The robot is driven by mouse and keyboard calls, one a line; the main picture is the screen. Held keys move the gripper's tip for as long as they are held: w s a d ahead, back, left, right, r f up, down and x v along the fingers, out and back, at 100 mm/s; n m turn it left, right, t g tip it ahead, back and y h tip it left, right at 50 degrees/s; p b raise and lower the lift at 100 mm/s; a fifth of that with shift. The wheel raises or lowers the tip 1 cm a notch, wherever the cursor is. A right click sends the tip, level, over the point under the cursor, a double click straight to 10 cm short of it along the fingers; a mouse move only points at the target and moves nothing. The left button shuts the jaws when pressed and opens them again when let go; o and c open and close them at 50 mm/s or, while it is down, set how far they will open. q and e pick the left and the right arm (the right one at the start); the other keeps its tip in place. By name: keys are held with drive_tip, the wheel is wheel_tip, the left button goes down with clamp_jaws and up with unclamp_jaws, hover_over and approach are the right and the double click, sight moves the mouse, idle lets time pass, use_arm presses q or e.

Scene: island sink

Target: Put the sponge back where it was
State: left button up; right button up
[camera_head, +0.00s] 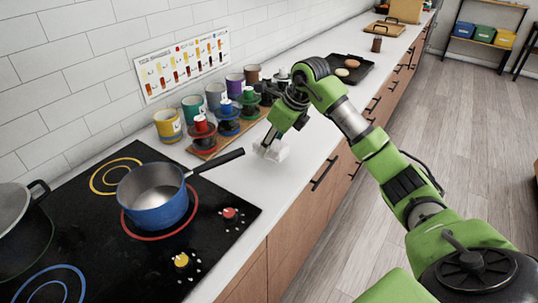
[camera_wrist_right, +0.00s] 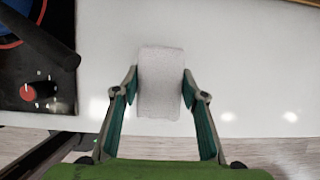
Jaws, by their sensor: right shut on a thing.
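The sponge is a pale grey-white block (camera_wrist_right: 160,85). It sits between the two fingers of my right gripper (camera_wrist_right: 160,98) in the right wrist view, over the white countertop. In the head view the sponge (camera_head: 271,151) shows as a pale block under my right gripper (camera_head: 277,138), near the counter's front edge. My right gripper is shut on the sponge. I cannot tell whether the sponge touches the counter. My left gripper is not in view.
A blue pot (camera_head: 157,210) stands on the black cooktop (camera_head: 105,265), its handle (camera_head: 217,160) pointing toward the sponge. Colored cups and a wooden rack (camera_head: 205,150) with spools line the wall side. A black tray (camera_head: 350,72) lies farther back. Bare white counter surrounds the sponge.

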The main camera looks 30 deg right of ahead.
sight(270, 164)
drive_tip(key=shift+f, duration=0.45)
drive_tip(key=f, duration=0.2)
drive_tip(key=shift+w+a+f+p, duration=0.15)
drive_tip(key=shift+a+f+p, duration=0.05)
drive_tip(key=shift+f+p, duration=0.15)
drive_tip(key=shift+f, duration=0.35)
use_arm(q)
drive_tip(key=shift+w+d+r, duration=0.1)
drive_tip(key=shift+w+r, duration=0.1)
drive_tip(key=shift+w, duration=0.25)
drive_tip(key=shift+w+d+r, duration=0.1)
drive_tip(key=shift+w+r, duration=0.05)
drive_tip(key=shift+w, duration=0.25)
use_arm(e)
drive_tip(key=shift+d+f, duration=0.1)
drive_tip(key=shift+f, duration=0.1)
drive_tip(key=o, duration=1)
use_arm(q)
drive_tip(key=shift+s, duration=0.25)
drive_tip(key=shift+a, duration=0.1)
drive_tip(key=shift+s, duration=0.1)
